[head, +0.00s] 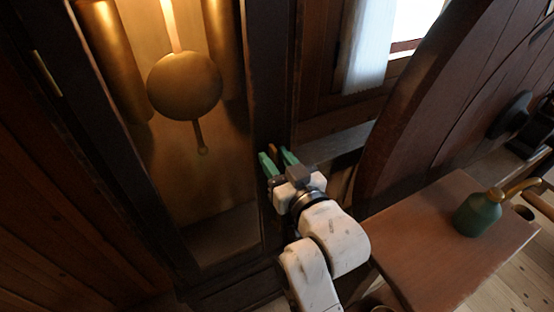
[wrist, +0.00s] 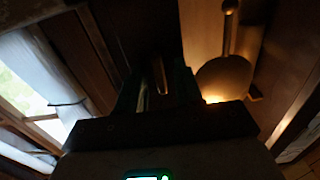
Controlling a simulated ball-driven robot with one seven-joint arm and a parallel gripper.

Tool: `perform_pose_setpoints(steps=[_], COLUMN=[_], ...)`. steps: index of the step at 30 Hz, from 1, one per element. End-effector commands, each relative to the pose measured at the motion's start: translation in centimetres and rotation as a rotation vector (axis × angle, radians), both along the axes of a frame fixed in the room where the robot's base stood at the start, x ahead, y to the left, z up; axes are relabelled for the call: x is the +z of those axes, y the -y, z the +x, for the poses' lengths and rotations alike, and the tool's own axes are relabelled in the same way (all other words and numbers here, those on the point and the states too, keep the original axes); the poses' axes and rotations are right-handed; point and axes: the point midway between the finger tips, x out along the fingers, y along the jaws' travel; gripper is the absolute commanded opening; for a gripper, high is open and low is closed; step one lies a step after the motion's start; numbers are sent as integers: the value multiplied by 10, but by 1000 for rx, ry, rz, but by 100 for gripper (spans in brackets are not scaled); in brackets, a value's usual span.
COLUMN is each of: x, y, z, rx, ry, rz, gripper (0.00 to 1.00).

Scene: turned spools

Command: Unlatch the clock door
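The tall clock's door frame (head: 269,75) is dark wood, around a lit case with a brass pendulum bob (head: 185,85). A small brownish latch (head: 272,150) sits on the frame's right side. My gripper (head: 278,160) is at that latch, its two green fingers spread apart with the latch showing between their tips. In the wrist view a slim brass piece, likely the same latch (wrist: 160,75), shows between the dark fingers. The view is dim; I cannot tell whether either finger touches it. The pendulum bob (wrist: 222,78) shows to the right there.
A brass weight (head: 108,55) hangs left of the pendulum. A large dark wooden wheel-like piece (head: 440,90) rises at right. Below it a wooden table (head: 430,255) bears a green oil can (head: 478,213).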

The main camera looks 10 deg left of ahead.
Motion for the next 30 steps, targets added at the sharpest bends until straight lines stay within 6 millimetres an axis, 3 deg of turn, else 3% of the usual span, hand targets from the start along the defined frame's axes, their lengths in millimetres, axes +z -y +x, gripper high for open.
perform_pose_setpoints(steps=[8,21,30], x=[-1,-2,0], y=[9,52,61], z=[-13,-77,-90], rx=[-1,-1,0], ry=[0,-1,0], rz=[1,1,0], gripper=[35,35,35])
